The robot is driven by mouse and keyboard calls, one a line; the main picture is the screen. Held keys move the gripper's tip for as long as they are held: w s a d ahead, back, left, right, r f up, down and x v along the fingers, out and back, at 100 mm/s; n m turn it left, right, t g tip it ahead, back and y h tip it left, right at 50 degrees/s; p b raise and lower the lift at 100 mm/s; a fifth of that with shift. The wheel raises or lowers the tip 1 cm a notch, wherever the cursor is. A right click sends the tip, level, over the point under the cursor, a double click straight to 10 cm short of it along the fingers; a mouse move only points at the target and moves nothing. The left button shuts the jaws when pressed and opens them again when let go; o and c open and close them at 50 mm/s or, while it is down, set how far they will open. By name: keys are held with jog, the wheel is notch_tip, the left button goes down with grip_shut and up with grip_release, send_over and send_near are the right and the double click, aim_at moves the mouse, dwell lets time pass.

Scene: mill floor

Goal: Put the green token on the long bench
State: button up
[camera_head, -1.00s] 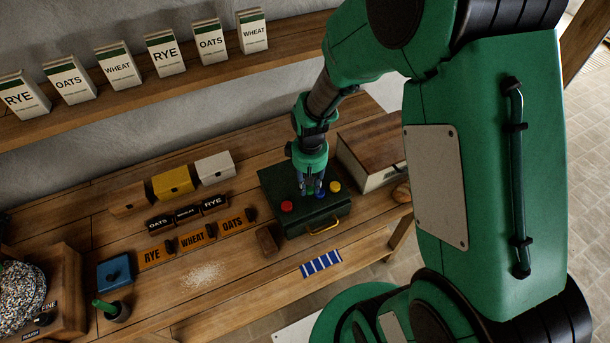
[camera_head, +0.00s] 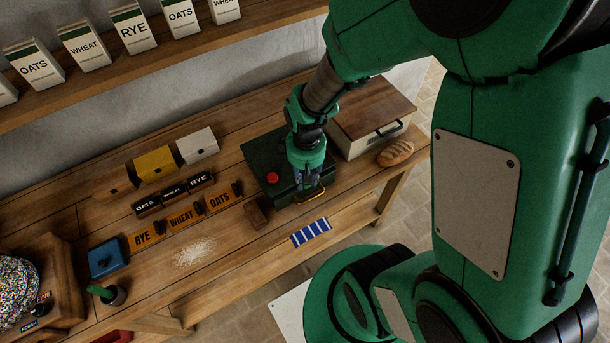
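The long bench (camera_head: 70,215) is a wooden worktop along the wall. On it stands a dark green box (camera_head: 262,158) with a brass handle (camera_head: 309,195) on its front. A red disc (camera_head: 272,178) lies on the box's top at the left. My gripper (camera_head: 309,184) points down at the front right of the box, close to the handle, and hides part of the lid. I cannot tell whether its fingers are open or hold anything. I make out no green token; it may be hidden by the gripper or inside the box.
A wood-topped bin (camera_head: 360,140) and a bread loaf (camera_head: 396,153) stand right of the box.

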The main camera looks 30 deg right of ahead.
jog(key=shift+w, duration=0.15)
dwell(0.6)
jog(key=shift+m, duration=0.7)
jog(key=w, duration=0.5)
jog(key=w+a, duration=0.1)
jog(key=w, duration=0.9)
jog(key=shift+w+a+r+b, duration=0.1)
jog(key=shift+w+a+b, duration=0.05)
jog(key=shift+w+b, duration=0.15)
jog(key=w+a, duration=0.2)
jog(key=w, duration=0.6)
jog(key=w+a+f+m, duration=0.1)
jog(key=w, duration=0.7)
jog(key=shift+a+f+m+b, duration=0.3)
jog(key=shift+a, duration=0.1)
jog(key=shift+s, duration=0.1)
